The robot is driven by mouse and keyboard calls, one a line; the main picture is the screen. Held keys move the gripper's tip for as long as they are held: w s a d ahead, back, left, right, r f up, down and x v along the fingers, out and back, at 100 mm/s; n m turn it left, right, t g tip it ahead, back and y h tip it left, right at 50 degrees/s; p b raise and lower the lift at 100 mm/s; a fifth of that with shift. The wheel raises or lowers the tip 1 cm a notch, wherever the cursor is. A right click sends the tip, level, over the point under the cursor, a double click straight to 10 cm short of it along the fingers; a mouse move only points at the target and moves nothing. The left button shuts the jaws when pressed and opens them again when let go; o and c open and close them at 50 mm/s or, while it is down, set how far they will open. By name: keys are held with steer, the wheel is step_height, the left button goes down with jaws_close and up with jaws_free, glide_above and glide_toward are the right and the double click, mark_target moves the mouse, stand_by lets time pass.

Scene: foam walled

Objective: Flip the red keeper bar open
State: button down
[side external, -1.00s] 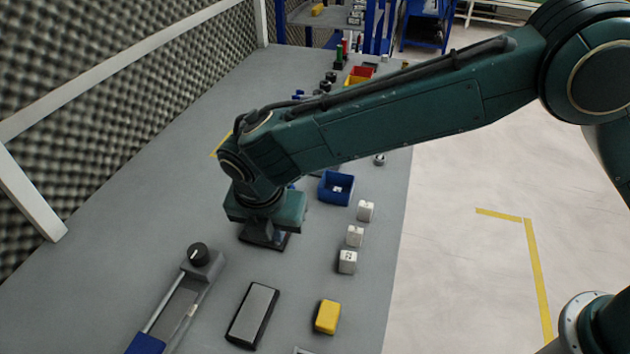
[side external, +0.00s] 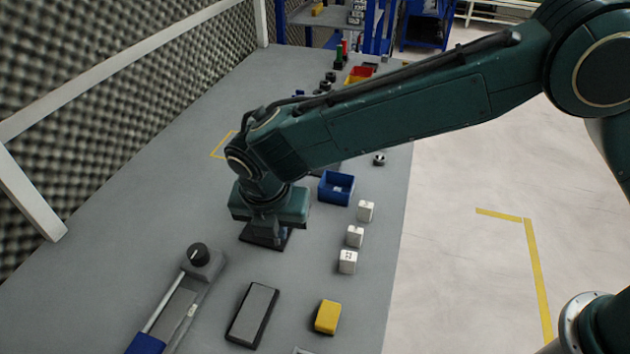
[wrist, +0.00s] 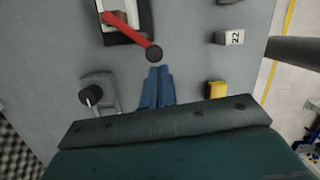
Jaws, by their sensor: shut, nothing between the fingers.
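The red keeper bar (wrist: 128,32) lies slantwise across a black-framed plate (wrist: 139,35) with a pale middle, at the top of the wrist view. A round dark knob (wrist: 153,54) is at the bar's near end, past the plate's edge. My gripper (wrist: 160,70) shows two blue fingers shut together and empty, with their tips just below the knob in the picture. I cannot tell whether they touch it. In the side view my gripper's body (side external: 270,205) is over the plate (side external: 265,238), hiding the bar and my fingertips.
A slide fixture with a black knob (side external: 198,253), a grey-topped dark block (side external: 253,314) and a yellow block (side external: 327,317) lie on the near side. White blocks (side external: 348,261) and a blue bin (side external: 336,188) are to the right. A foam wall (side external: 90,130) bounds the left.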

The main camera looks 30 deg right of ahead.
steer(key=shift+d+n, duration=0.5)
steer(key=shift+n, duration=0.4)
steer(key=d+n, duration=0.1)
steer(key=w+d+n, duration=0.1)
steer(key=d+n+y, duration=0.1)
steer(key=d, duration=0.1)
steer(key=shift+w+d+t, duration=0.1)
steer(key=shift+w+t, duration=0.2)
stand_by(0.6)
